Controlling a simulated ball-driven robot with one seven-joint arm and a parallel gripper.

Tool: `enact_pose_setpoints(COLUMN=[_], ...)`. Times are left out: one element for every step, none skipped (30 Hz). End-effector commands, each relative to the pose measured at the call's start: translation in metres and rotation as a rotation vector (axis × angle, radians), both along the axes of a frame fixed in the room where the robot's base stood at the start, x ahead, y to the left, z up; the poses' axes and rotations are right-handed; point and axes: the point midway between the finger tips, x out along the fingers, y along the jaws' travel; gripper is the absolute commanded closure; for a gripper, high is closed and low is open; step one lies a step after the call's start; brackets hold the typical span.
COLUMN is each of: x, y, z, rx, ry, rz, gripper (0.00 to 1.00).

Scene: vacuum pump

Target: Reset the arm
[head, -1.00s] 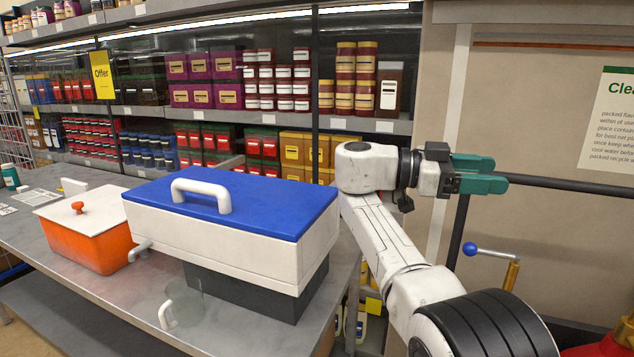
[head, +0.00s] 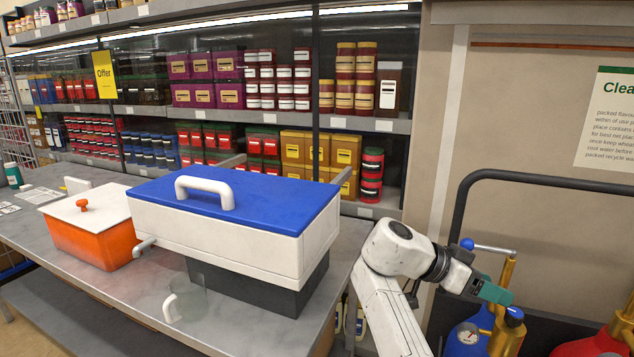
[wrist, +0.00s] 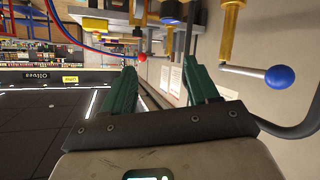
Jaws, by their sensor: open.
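My gripper (head: 495,290) has green fingers and is at the lower right of the head view, pointing right and slightly down. It is beside the brass fittings and a lever with a blue ball (head: 467,244). In the wrist view my gripper (wrist: 162,88) shows its two green fingers well apart, with nothing between them. The blue ball (wrist: 279,77) on its metal rod is to the right of the fingers there. A blue tank with a gauge (head: 466,338) is below my gripper in the head view, partly cut off by the frame's bottom edge.
A white case with a blue lid (head: 240,205), an orange box (head: 92,235) and a clear mug (head: 187,302) stand on the grey counter (head: 100,292). A dark rail (head: 540,178) runs behind my gripper. Red equipment (head: 590,343) is at the lower right. Stocked shelves fill the back.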

Motion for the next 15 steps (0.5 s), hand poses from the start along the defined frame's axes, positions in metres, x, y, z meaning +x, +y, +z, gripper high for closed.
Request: enact_pose_setpoints(x=[-0.011,-0.017,-0.025,-0.031,-0.037,-0.046,-0.053,-0.06,-0.071,-0.079,-0.088,-0.1,-0.11,-0.119,-0.132], y=[-0.005,-0.007,-0.008,-0.01,-0.01,-0.012,-0.012,-0.013,-0.013,-0.013,-0.012,-0.011,-0.01,-0.009,-0.007], z=[-0.031,-0.047,-0.067,-0.081,-0.094,-0.111,-0.123,-0.135,-0.151,-0.162,-0.173,-0.187,-0.196,-0.205,-0.215], rx=[0.058,0.096,0.144,0.178,0.21,0.252,0.282,0.312,0.351,0.381,0.409,0.447,0.473,0.499,0.53], ry=[0.045,0.07,0.103,0.125,0.146,0.172,0.19,0.208,0.232,0.25,0.265,0.285,0.298,0.31,0.325], rz=[0.041,0.07,0.11,0.141,0.171,0.211,0.243,0.276,0.321,0.358,0.396,0.448,0.487,0.529,0.584], gripper=[0.41,0.41,0.41,0.41,0.41,0.41,0.41,0.41,0.41,0.41,0.41,0.41,0.41,0.41,0.41])
